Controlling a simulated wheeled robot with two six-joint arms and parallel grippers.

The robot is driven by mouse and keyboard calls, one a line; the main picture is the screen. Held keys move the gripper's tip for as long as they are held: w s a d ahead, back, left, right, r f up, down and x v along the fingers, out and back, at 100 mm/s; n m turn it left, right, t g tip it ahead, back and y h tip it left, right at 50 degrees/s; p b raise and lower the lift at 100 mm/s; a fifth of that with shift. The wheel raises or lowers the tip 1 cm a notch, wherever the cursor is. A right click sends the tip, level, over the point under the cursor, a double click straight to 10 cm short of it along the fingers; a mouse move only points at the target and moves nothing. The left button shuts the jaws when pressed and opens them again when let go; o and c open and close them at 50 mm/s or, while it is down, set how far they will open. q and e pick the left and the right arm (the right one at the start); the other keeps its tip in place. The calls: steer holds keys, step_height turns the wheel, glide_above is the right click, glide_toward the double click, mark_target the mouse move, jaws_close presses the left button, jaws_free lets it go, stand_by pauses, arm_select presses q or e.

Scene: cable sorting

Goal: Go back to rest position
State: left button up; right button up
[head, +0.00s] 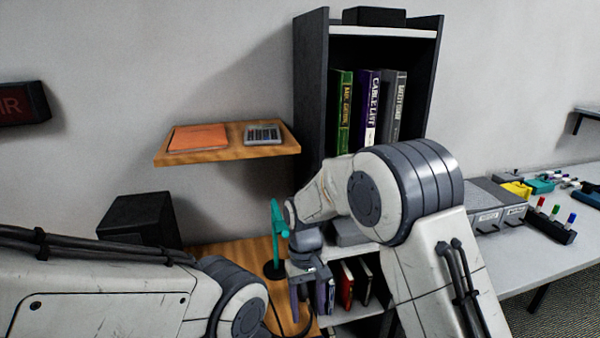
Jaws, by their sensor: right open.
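My right gripper (309,300) hangs fingers-down from its wrist, left of the bookcase's lower shelves and above the right edge of the wooden desk (222,252). Its two fingers stand apart, and I see nothing held between them. My right arm bends at a large elbow in front of the bookcase. My left arm reaches in across the lower left, and its gripper is out of the picture. A teal stand (277,232) on a dark round base stands on the desk just left of my right wrist.
The dark bookcase (311,100) holds several upright books. A wooden wall shelf (228,152) carries an orange folder (198,138) and a calculator (262,135). A black box (138,220) stands at left. At right, a pale table (535,268) bears grey drawers (491,205) and coloured connectors.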

steer(key=s+a+r+n+t, duration=0.1)
steer(key=s+r+n, duration=0.1)
steer(key=s+r, duration=0.75)
steer(key=s+d+n+t+y, duration=0.1)
steer(key=s+d, duration=0.2)
steer(key=s, duration=1.1)
steer(key=shift+s+d+f+n+y, duration=0.2)
steer(key=shift+s+d+n+y, duration=0.1)
steer(key=shift+d+n, duration=0.1)
